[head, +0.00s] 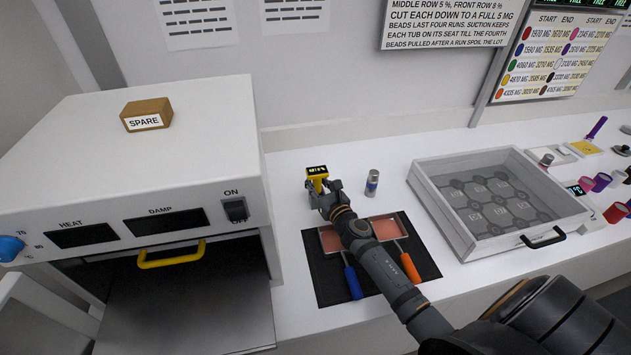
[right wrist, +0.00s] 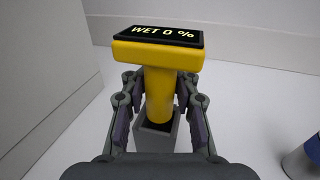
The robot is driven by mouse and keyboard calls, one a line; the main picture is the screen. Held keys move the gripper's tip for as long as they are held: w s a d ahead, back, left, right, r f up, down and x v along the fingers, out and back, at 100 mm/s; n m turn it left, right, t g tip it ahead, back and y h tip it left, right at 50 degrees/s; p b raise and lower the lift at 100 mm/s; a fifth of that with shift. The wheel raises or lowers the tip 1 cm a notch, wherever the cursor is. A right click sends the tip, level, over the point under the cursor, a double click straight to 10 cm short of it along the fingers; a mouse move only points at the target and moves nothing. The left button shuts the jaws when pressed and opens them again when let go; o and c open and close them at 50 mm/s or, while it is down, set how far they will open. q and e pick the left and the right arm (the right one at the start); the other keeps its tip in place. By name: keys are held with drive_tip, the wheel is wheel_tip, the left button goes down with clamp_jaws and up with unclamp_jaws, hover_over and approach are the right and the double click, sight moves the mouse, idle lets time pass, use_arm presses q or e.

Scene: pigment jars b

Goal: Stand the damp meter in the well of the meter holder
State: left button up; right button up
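The damp meter (head: 317,171) is yellow with a black display on top and stands upright at the middle of the bench. In the right wrist view the meter (right wrist: 161,90) reads "WET 0 %". Its lower end is in the dark square opening of the grey meter holder (right wrist: 158,140); how deep it sits is hard to tell. In the head view my gripper hides the holder. My left gripper is not in view.
A white oven-like box (head: 165,90) with its door open stands left. A small silver-and-blue cylinder (head: 372,183) stands right of the meter. A dark mat (head: 328,280) with two pans lies under my right arm. A clear-topped tray (head: 440,205) and several jars are further right.

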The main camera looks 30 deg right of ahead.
drive_tip(key=o, duration=0.4)
drive_tip(key=s, duration=1.2)
idle(0.4)
